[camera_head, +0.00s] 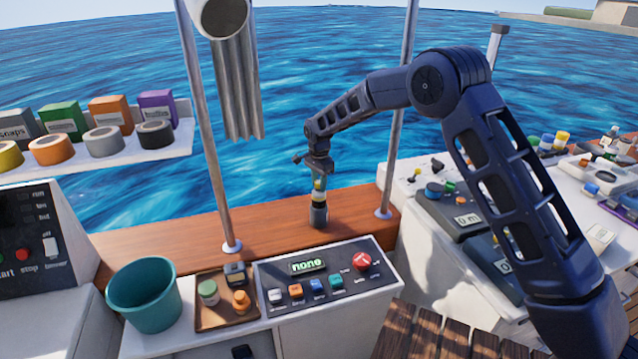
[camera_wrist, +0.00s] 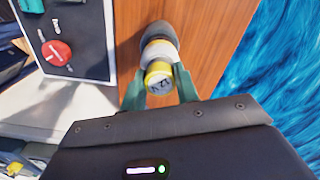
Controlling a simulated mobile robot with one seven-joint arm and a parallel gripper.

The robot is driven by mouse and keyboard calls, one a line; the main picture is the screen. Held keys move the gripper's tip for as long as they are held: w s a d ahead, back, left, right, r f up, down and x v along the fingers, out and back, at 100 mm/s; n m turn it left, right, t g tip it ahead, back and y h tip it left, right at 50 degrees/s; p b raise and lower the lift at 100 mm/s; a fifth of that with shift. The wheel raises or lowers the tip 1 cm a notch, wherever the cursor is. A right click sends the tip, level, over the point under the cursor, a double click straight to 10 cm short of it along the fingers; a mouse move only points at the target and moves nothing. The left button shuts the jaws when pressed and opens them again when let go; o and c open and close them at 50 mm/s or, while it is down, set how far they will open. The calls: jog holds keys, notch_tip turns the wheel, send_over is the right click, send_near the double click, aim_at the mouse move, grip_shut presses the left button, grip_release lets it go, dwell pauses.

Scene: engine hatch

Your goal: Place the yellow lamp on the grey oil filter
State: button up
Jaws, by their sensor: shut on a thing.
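The yellow lamp (camera_wrist: 158,72) is between the two green fingers of my gripper (camera_wrist: 160,78) in the wrist view, with its dark marked end facing the camera. In the head view my gripper (camera_head: 318,178) points down over the wooden ledge, shut on the lamp (camera_head: 318,195). The grey oil filter (camera_head: 319,216) stands upright on the ledge directly below the lamp. It also shows behind the lamp in the wrist view (camera_wrist: 158,33). The two look lined up and appear to meet; the exact contact is partly hidden.
The wooden ledge (camera_head: 275,222) is clear around the filter, with a metal post on each side. In front stand a control panel (camera_head: 330,275), a small tray (camera_head: 215,315) with several items, and a teal bucket (camera_head: 145,312). Open water lies behind.

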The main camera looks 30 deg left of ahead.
jog(key=shift+f, duration=0.1)
jog(key=o, duration=0.9)
jog(key=shift+o, duration=0.2)
notch_tip(320, 180, up, 12)
